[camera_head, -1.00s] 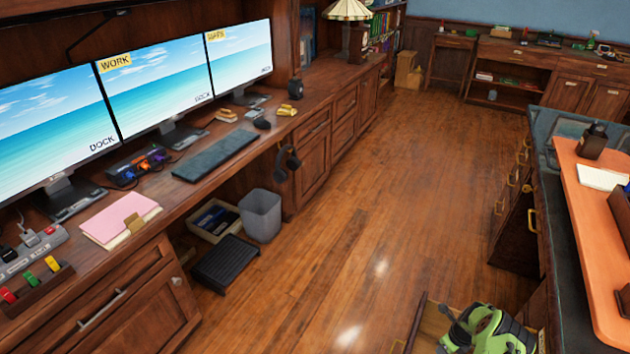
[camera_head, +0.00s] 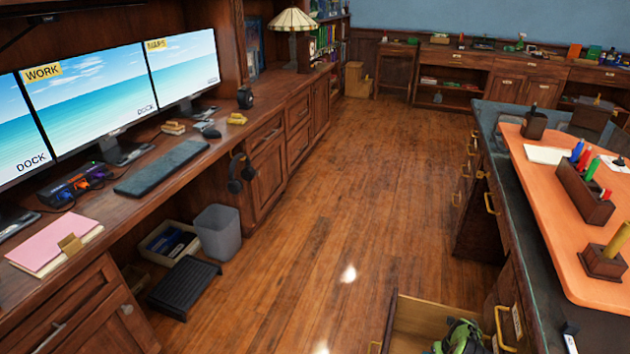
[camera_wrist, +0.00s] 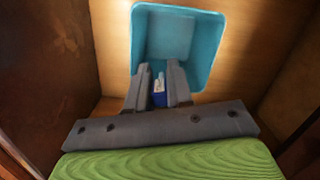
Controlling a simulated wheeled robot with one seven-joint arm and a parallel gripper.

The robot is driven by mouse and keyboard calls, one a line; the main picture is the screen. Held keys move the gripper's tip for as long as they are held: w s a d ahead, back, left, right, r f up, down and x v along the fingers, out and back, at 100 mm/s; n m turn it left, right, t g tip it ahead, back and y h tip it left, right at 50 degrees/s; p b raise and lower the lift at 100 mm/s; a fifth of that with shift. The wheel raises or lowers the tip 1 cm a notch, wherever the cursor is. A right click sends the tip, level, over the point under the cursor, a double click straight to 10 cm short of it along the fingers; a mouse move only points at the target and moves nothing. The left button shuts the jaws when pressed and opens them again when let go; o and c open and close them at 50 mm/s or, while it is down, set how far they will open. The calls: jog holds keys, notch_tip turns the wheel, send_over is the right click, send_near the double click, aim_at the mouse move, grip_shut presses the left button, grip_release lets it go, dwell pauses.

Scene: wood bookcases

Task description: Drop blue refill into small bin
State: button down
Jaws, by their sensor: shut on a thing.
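In the wrist view, my gripper (camera_wrist: 159,72) is shut on a small blue refill (camera_wrist: 159,98) with a pale upper part. The refill sits between the two grey fingers. A small light-blue bin (camera_wrist: 203,45) lies in front of the fingertips, and its open inside faces the camera. The fingertips overlap the bin's near edge in the picture; I cannot tell how deep they are. The bin rests on a light wood surface between dark wood sides. In the head view only my green wrist shows at the bottom edge; fingers, refill and bin are hidden there.
An open drawer (camera_head: 418,318) juts from the right desk around my wrist. The orange desktop (camera_head: 540,205) holds a pen holder (camera_head: 585,192). A grey bin (camera_head: 218,232) and black footrest (camera_head: 185,285) stand on the floor at left. The middle floor is clear.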

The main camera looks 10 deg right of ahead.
jog(key=c, duration=0.9)
grip_release()
jog(key=shift+r, duration=0.1)
jog(key=shift+c, duration=0.2)
notch_tip(320, 180, up, 16)
jog(key=s+p, duration=0.1)
jog(key=p, duration=0.8)
jog(key=shift+s+a, duration=0.25)
jog(key=shift+s, duration=0.15)
jog(key=shift+f, duration=0.2)
